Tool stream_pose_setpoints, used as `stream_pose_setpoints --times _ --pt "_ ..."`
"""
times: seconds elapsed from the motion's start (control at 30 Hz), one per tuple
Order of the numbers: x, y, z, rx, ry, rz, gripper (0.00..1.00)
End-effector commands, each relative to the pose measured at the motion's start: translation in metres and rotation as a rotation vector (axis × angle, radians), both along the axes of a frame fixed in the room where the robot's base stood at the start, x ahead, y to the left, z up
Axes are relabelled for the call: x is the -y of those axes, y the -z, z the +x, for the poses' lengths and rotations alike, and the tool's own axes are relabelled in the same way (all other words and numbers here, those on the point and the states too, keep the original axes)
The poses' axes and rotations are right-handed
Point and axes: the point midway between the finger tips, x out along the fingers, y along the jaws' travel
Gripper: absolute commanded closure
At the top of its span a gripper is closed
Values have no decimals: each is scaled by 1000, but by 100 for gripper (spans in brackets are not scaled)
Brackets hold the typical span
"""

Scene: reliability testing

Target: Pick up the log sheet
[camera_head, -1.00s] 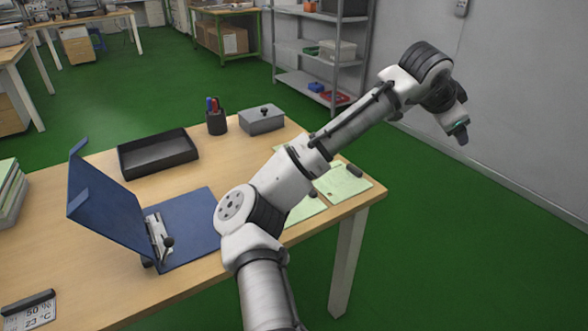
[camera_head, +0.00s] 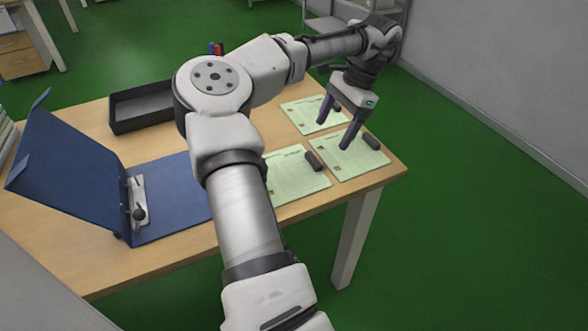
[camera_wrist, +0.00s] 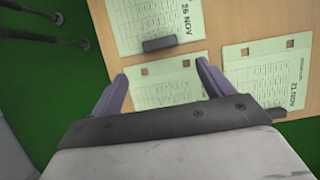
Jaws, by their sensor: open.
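Three pale green log sheets lie on the table: one toward the back (camera_head: 304,112), one at the right (camera_head: 348,163), one nearer the middle (camera_head: 292,184). My gripper (camera_head: 335,133) is open and empty, pointing down above the back and right sheets. In the wrist view one sheet (camera_wrist: 165,92) shows between the open fingers (camera_wrist: 162,71), its lower part hidden by the gripper. Another sheet marked 26 NOV (camera_wrist: 150,18) is above it, and one marked 21 NOV (camera_wrist: 262,70) is to the right.
Dark blocks sit on the sheets, such as one at the right (camera_head: 371,141) and one in the middle (camera_head: 314,161). An open blue binder (camera_head: 170,205) lies left, with a black tray (camera_head: 140,118) behind. The table (camera_head: 180,268) ends near the right sheet.

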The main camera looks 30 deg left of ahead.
Motion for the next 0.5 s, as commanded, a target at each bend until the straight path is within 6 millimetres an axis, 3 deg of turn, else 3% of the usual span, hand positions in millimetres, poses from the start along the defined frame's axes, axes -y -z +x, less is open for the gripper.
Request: stream_pose_setpoints --times 0.1,0.5 --pt "-4 16 -6 -2 0 1 20" --pt "-21 49 -23 0 0 4 20"
